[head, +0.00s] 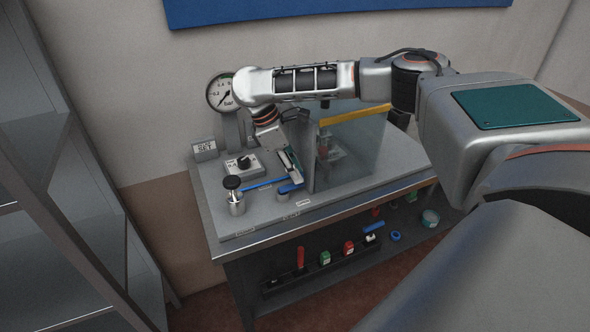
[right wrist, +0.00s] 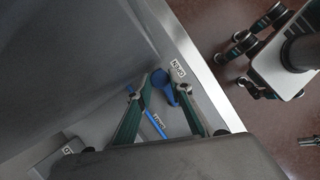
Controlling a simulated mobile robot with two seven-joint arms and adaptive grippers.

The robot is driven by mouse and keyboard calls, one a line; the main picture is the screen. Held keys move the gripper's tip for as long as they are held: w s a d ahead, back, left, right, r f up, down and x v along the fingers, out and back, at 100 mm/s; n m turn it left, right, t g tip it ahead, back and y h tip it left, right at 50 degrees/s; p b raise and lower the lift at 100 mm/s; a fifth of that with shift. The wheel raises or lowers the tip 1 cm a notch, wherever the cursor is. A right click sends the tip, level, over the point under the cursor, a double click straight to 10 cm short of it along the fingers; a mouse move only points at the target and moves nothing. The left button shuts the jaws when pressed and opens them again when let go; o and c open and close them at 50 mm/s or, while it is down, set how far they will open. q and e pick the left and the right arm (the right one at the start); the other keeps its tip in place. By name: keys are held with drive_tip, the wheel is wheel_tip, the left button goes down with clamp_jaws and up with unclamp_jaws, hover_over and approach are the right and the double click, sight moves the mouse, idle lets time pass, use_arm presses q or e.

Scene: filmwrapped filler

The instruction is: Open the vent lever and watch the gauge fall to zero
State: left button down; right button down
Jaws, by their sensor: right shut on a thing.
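The gauge (head: 222,92) is a round white dial marked "bar" on a grey stand at the back left of the bench. Its needle slants across the dial; I cannot read its value. Two blue levers lie on the bench top: a long thin one (head: 262,183) and a shorter one (head: 286,189) by my right gripper (head: 296,178). I cannot tell which is the vent lever. In the right wrist view, my right gripper (right wrist: 166,92) is shut on a blue handle (right wrist: 169,84), beside a small label (right wrist: 178,70). My left gripper is out of view.
A clear guard panel (head: 345,155) with a yellow top edge stands right of the gripper. A black-knobbed metal cylinder (head: 236,203) and a dial box (head: 241,166) stand to the left. A shelf below holds several small items. Grey racking (head: 60,200) rises at far left.

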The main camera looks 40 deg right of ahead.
drive_tip(key=c, duration=1.8)
unclamp_jaws()
drive_tip(key=v, duration=1.2)
drive_tip(key=shift+s, duration=0.1)
drive_tip(key=shift+s+f, duration=0.1)
